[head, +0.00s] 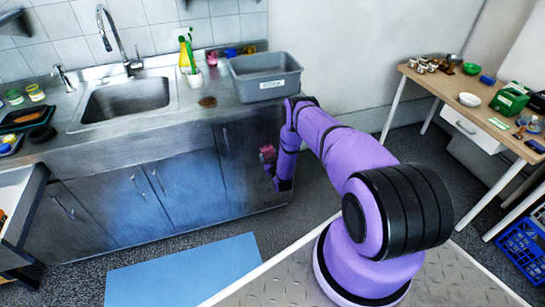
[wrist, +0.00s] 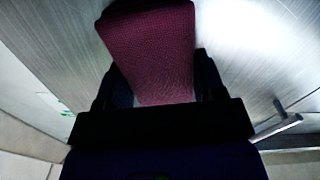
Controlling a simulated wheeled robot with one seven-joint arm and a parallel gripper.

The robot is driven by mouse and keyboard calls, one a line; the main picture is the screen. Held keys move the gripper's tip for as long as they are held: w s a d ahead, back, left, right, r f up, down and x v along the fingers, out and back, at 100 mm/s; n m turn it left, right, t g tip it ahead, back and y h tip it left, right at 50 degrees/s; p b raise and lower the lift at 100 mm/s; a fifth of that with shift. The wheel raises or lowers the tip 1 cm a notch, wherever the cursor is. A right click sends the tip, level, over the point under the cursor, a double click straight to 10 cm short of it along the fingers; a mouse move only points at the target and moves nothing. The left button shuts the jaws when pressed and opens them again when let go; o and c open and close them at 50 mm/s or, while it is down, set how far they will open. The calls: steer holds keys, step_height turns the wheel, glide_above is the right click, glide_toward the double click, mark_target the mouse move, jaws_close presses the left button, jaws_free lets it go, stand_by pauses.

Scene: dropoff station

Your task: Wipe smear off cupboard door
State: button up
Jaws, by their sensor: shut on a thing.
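My gripper (head: 270,169) is shut on a dark pink sponge or cloth (head: 267,152), in front of the rightmost grey cupboard door (head: 234,150) under the counter. In the wrist view the pink pad (wrist: 150,40) sticks out from between the dark fingers of my gripper (wrist: 160,80). The brushed metal door surface (wrist: 245,50) lies behind it. I cannot tell whether the pad touches the door. No smear shows clearly on the door; my arm and the pad hide part of it.
A door handle (wrist: 280,127) sticks out at the right in the wrist view. Above, the counter holds a grey bin (head: 265,78), a sink (head: 126,100) and a brown round thing (head: 207,102). A blue mat (head: 183,272) lies on the floor. A cluttered table (head: 455,92) stands right.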

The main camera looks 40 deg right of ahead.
steer(key=a, duration=0.2)
steer(key=w+a, duration=0.1)
steer(key=a, duration=0.1)
steer(key=shift+w+r, duration=0.15)
stand_by(0.4)
steer(key=v, duration=0.6)
steer(key=shift+s, duration=0.2)
stand_by(0.3)
steer(key=v, duration=0.2)
steer(key=shift+s+a, duration=0.1)
steer(key=shift+s, duration=0.3)
stand_by(0.4)
steer(key=x, duration=0.7)
stand_by(0.4)
